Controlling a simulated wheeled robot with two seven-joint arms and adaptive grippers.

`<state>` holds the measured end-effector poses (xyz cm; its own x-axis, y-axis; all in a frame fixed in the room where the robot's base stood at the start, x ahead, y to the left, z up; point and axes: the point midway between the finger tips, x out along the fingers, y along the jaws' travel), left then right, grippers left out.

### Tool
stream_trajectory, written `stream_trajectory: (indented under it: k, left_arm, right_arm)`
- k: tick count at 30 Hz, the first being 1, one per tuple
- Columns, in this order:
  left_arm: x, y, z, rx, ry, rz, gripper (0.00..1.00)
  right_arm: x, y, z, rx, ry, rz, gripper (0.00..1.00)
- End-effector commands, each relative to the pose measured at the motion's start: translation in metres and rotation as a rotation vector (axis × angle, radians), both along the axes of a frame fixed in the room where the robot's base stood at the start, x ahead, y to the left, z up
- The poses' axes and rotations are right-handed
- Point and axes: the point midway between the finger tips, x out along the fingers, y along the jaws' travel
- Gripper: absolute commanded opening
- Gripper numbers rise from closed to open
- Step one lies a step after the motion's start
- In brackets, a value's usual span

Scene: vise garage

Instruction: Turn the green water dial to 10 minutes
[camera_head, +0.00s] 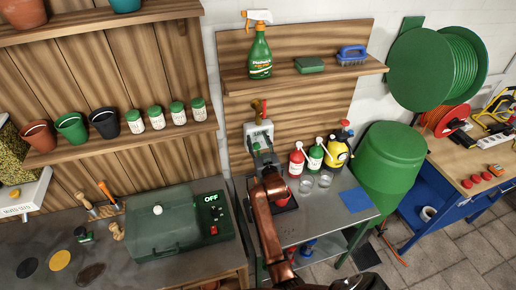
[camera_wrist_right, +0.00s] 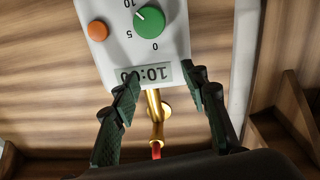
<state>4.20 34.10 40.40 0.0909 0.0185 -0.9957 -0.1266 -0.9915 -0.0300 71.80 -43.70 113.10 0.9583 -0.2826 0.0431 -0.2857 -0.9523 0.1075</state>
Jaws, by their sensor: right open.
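The white water timer (camera_head: 250,131) is on the wooden back panel above the metal table, and my right arm partly covers it in the head view. In the right wrist view, the timer body (camera_wrist_right: 117,60) appears upside down. Its round green dial (camera_wrist_right: 152,24) has a white mark pointing up-left, toward the printed 10. The display (camera_wrist_right: 150,74) seems to read 10:00. My right gripper (camera_wrist_right: 163,78) is open in front of the timer's display end, apart from the dial, with nothing held. My left gripper is not in view.
An orange button (camera_wrist_right: 97,31) sits beside the dial. A brass pipe (camera_wrist_right: 155,110) runs from the timer between my fingers. Red (camera_head: 297,160), green and yellow bottles and glasses stand right of my arm. A spray bottle (camera_head: 260,55) stands on the shelf above.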

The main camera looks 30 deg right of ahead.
Motion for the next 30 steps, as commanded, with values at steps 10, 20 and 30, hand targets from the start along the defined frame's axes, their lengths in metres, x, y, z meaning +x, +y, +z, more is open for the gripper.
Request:
stream_trajectory:
  k: [10,20,30]
  left_arm:
    - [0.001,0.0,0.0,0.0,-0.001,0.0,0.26]
    - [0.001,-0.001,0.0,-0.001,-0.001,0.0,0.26]
    - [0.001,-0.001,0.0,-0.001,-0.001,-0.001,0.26]
  right_arm:
    - [0.0,0.0,0.032,0.0,0.001,0.0,0.41]
    - [0.0,0.0,0.032,0.001,0.002,0.0,0.41]
    - [-0.024,-0.005,-0.002,0.009,0.09,-0.003,0.41]
